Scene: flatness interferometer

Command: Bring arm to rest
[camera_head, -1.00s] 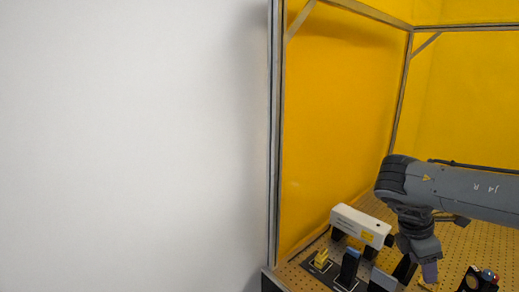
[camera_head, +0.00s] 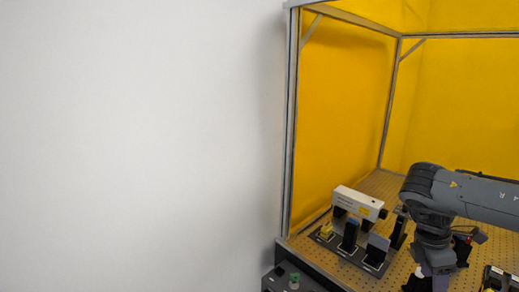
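My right arm (camera_head: 470,195) reaches in from the right edge, inside the yellow-walled enclosure. Its wrist bends down over the perforated table, and the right gripper (camera_head: 435,268) hangs low near the bottom edge of the view. Its fingertips are too small and partly hidden to tell whether they are open or shut, or whether anything is between them. My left gripper is not in view.
A white box-shaped instrument (camera_head: 358,203) stands left of my arm. In front of it a dark base plate (camera_head: 340,248) carries a yellow part (camera_head: 327,231) and upright blocks. A dark box with a green knob (camera_head: 294,281) sits outside the enclosure's front-left post (camera_head: 290,120).

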